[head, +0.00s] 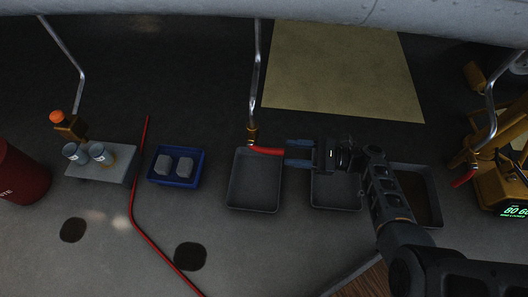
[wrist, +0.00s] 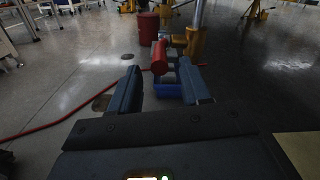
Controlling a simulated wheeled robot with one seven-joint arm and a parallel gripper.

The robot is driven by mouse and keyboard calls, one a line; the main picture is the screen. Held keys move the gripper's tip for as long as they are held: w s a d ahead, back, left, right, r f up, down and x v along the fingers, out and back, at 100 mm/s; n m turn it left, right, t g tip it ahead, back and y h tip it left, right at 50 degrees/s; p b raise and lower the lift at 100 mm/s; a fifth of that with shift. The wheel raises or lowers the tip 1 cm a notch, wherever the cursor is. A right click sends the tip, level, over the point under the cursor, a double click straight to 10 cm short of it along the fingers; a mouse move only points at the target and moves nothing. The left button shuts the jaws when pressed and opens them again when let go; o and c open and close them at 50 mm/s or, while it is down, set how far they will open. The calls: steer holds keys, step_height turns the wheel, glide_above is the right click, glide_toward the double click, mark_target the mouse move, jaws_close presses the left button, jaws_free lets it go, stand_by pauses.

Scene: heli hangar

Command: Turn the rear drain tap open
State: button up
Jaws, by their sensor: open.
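A brass drain tap (head: 252,134) hangs at the end of a metal pipe in the middle of the head view. Its red lever (head: 266,151) points right, toward my gripper (head: 288,152). My gripper has blue fingers, open, with the tips at the lever's free end. In the wrist view the red lever (wrist: 159,58) shows end-on between the fingertips (wrist: 160,75), with no clear contact. Another tap with a red lever (head: 463,178) hangs at the right. I cannot tell from the pictures which tap is the rear one.
Grey trays stand below, one under the middle tap (head: 253,207). A blue bin (head: 177,181) with grey blocks, a red hose (head: 135,205) and a red drum (head: 20,176) are left. A yellow stand (head: 500,165) is right. The aircraft belly (head: 280,8) hangs overhead.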

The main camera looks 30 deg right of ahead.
mark_target(264, 150)
steer(key=b+x, duration=0.1)
steer(key=x, duration=0.5)
steer(key=shift+w+a, duration=0.15)
steer(key=shift+a, duration=0.15)
steer(key=shift+c, duration=0.2)
jaws_close()
